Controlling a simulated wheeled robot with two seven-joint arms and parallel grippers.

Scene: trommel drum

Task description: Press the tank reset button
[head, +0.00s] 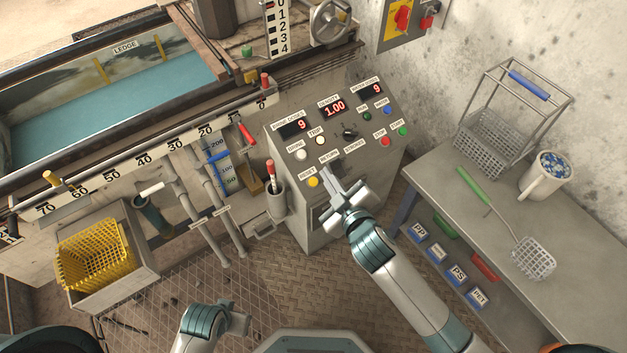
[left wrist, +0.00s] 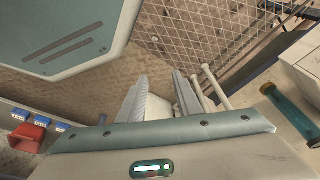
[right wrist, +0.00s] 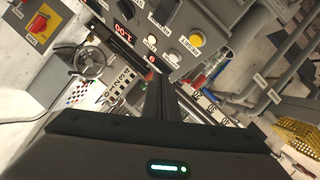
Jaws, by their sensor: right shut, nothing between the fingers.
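The control panel (head: 345,125) stands in the middle of the head view. Its yellow button (head: 313,182), by a RESET label, sits at the panel's lower left; in the right wrist view the yellow button (right wrist: 196,39) is beyond the fingertips. My right gripper (head: 327,177) is shut and empty, just right of the yellow button in the head view. It also shows in the right wrist view (right wrist: 157,80). I cannot tell its height above the panel; no contact shows. My left gripper (left wrist: 160,92) is open and empty, low over the floor.
A red-handled tool stands in a grey holder (head: 276,203) left of the panel. White, green, blue and red buttons and a black knob (head: 349,131) share the panel. A grey bench (head: 440,185) is at right, a water tank (head: 120,100) at upper left, a yellow basket (head: 95,258) at lower left.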

